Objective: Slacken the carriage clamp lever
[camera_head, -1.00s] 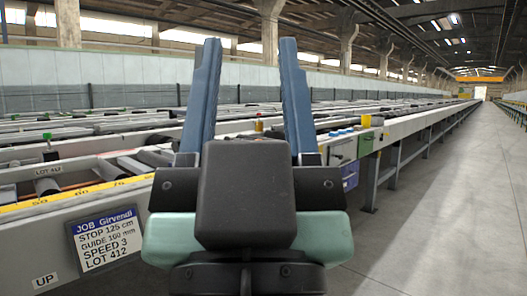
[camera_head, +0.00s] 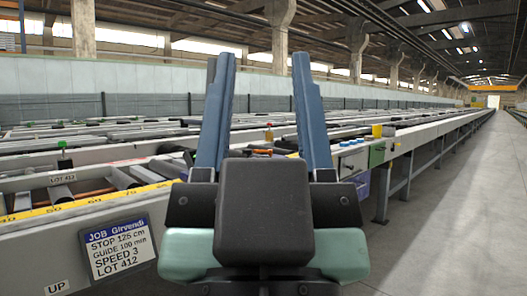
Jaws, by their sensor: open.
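My gripper (camera_head: 263,58) is open and empty, with its two blue fingers pointing up and apart in front of the runout table (camera_head: 190,195). I cannot pick out the carriage clamp lever for certain. A small red-topped post (camera_head: 268,133) shows between the fingers, farther back. Small dark and orange parts (camera_head: 262,152) lie low between the fingers, partly hidden by my gripper.
A yellow scale (camera_head: 95,201) runs along the table's front edge, above a job card (camera_head: 118,247) reading STOP 125 cm, GUIDE 100 mm, SPEED 3. A yellow cup (camera_head: 377,131), a green box (camera_head: 377,153) and a purple bin (camera_head: 360,184) are at right. The floor aisle (camera_head: 450,220) is clear.

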